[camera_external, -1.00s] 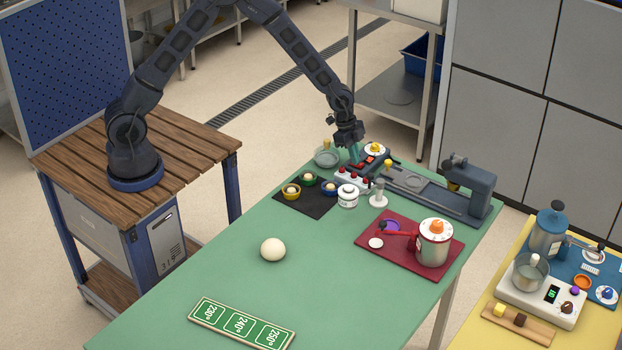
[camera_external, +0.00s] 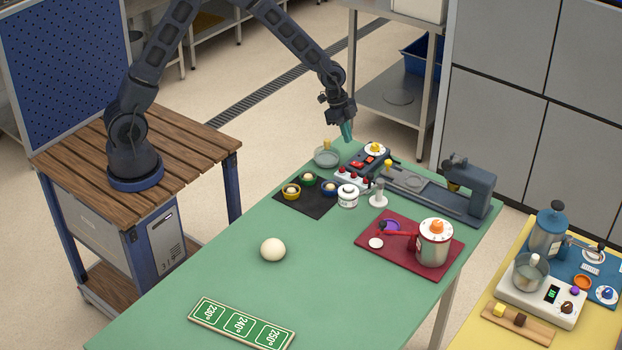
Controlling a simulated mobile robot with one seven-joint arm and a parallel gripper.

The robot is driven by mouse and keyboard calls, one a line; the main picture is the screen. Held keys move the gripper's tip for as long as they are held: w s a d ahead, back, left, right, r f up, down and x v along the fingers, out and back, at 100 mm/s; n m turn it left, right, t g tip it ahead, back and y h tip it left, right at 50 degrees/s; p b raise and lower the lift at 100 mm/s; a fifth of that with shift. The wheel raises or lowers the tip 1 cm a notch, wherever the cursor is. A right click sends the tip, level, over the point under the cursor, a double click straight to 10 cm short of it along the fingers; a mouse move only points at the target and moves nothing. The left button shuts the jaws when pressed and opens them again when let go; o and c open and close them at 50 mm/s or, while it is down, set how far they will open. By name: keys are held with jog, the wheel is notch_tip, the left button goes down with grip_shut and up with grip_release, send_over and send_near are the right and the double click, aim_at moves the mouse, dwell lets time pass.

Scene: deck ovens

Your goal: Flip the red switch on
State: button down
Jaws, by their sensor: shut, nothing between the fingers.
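A dark box stands at the far end of the green table, with a dial with a yellow knob (camera_external: 375,149) on it. A red switch (camera_external: 370,160) sits on the box's top near the dial. Whether it is on or off is too small to tell. My gripper (camera_external: 346,133), with teal fingers, is shut and empty. It hangs above and to the left of the red switch in the picture, apart from it.
A white strip with several red knobs (camera_external: 353,174) lies in front of the box. A glass dish (camera_external: 326,157) stands close to its left. A grey press (camera_external: 468,185) stands to the right. The table's left front is mostly clear around a pale ball (camera_external: 273,249).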

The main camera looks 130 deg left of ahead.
aim_at(360, 164)
jog(key=v, duration=0.6)
jog(key=shift+s, duration=0.2)
jog(key=shift+w+r+t, duration=0.25)
jog(key=shift+w+t, duration=0.05)
jog(key=shift+w, duration=0.6)
jog(key=x, duration=1.4)
